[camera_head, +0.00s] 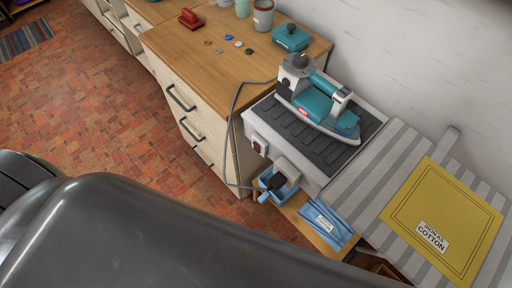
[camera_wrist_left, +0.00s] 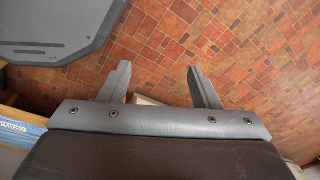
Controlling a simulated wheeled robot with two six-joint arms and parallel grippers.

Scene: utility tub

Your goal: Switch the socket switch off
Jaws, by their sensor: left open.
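A small switch with a red part (camera_head: 257,147) sits on the front side of the white ironing station (camera_head: 312,172). Beside it is a pale socket-like block (camera_head: 288,169) with a black plug-like piece (camera_head: 281,183) at its lower end. The switch's exact position is too small to tell. My left gripper (camera_wrist_left: 158,78) is open and empty in the left wrist view, with the tiled floor behind its fingers. It does not show in the head view, and neither does my right gripper.
A teal iron (camera_head: 315,105) stands on the station, and a grey cord loops down its left side. A blue bin (camera_head: 268,178) and blue packet (camera_head: 327,222) lie below. A yellow cloth (camera_head: 443,222) lies on the striped board (camera_head: 362,187). A wooden-topped cabinet (camera_head: 200,60) stands behind.

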